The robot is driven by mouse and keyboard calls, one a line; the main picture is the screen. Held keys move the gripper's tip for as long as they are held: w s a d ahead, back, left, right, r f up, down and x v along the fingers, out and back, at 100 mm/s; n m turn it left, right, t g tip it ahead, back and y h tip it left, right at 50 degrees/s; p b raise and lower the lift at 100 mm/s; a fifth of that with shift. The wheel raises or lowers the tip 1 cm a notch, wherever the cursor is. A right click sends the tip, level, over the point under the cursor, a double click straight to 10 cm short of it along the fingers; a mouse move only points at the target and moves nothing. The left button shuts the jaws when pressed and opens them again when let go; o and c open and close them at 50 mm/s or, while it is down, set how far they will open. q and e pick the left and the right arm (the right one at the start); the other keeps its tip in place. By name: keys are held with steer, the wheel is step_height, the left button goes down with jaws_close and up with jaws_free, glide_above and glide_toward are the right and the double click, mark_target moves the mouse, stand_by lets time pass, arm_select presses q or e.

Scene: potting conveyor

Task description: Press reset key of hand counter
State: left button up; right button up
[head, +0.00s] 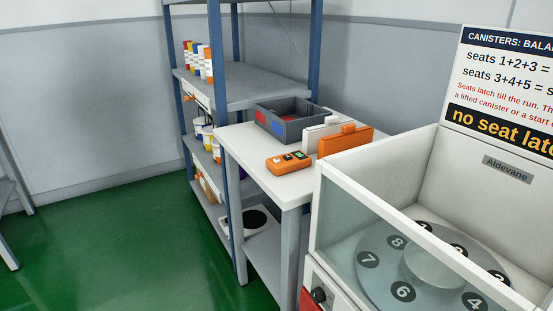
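A small orange device (290,161) with dark and green patches and small raised keys on top lies on the white table, near its front left. It may be the hand counter, but it is too small to read any labels or tell which key is the reset key. Neither of my grippers shows in the head view.
The white table (250,150) also holds a grey divided bin (262,123) and upright white and orange pieces (345,139). A blue-posted shelf (235,92) with bottles stands behind left. A glass-fronted machine (433,168) with numbered seats is at right. Green floor (120,240) is clear at left.

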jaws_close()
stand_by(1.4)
